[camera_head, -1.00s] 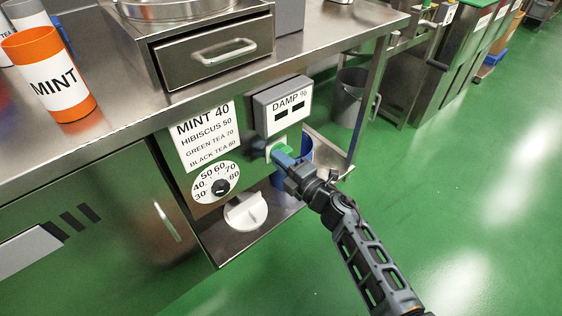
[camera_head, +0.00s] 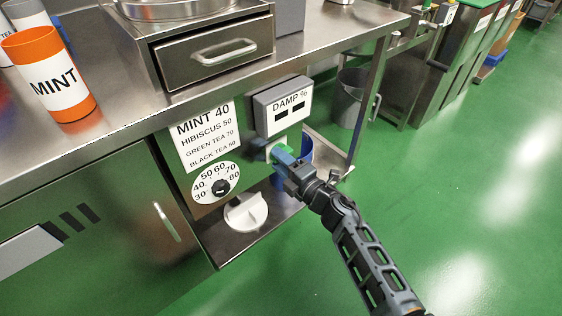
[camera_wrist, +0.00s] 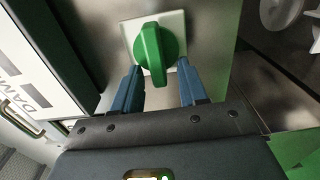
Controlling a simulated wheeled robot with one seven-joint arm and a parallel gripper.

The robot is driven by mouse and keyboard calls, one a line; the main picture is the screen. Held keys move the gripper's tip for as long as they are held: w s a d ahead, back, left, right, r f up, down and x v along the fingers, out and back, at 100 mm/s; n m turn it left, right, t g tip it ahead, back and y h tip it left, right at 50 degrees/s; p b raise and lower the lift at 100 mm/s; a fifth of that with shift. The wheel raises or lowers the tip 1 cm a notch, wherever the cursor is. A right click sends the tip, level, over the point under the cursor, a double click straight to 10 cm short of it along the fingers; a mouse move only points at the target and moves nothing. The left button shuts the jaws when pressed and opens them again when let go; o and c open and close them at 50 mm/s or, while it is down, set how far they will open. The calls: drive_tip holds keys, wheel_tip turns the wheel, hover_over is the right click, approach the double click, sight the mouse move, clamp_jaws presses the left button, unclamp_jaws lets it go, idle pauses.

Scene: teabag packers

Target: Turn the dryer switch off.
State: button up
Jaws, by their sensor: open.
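The dryer switch is a green rotary knob (camera_wrist: 154,52) on a pale square plate (camera_wrist: 176,22), on the metal panel. In the wrist view its handle runs up and down the picture, between my two blue fingers. My gripper (camera_wrist: 161,72) is open, with one fingertip on each side of the handle's lower part; the left one is very near it, and I cannot tell whether it touches. In the head view my gripper (camera_head: 272,154) is at the panel below the DAMP % box (camera_head: 283,103), and it hides much of the switch.
A numbered dial (camera_head: 216,184) and a white knob (camera_head: 245,212) are left of my gripper. A label sheet (camera_head: 205,137) is above the dial. A blue container (camera_head: 306,150) stands behind my gripper. The counter edge overhangs above. The green floor at right is clear.

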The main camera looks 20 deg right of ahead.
drive_tip(key=p+v, duration=0.2)
drive_tip(key=v, duration=0.5)
drive_tip(key=shift+s, duration=0.35)
drive_tip(key=shift+d, duration=0.1)
drive_tip(key=s+r+m+h, duration=0.25)
drive_tip(key=s+m, duration=0.25)
drive_tip(key=s, duration=0.6)
drive_tip(key=s+a+r+m+h, duration=0.1)
drive_tip(key=s+r+m, duration=0.4)
drive_tip(key=s, duration=0.7)
drive_tip(key=s+r+m+h, duration=0.2)
drive_tip(key=s+m, duration=0.4)
drive_tip(key=s, duration=0.5)
drive_tip(key=s+r+m+g, duration=0.2)
drive_tip(key=s+r+m, duration=0.4)
drive_tip(key=s+r, duration=0.2)
wheel_tip(320, 180, up, 13)
drive_tip(key=p, duration=1.3)
drive_tip(key=shift+d, duration=0.2)
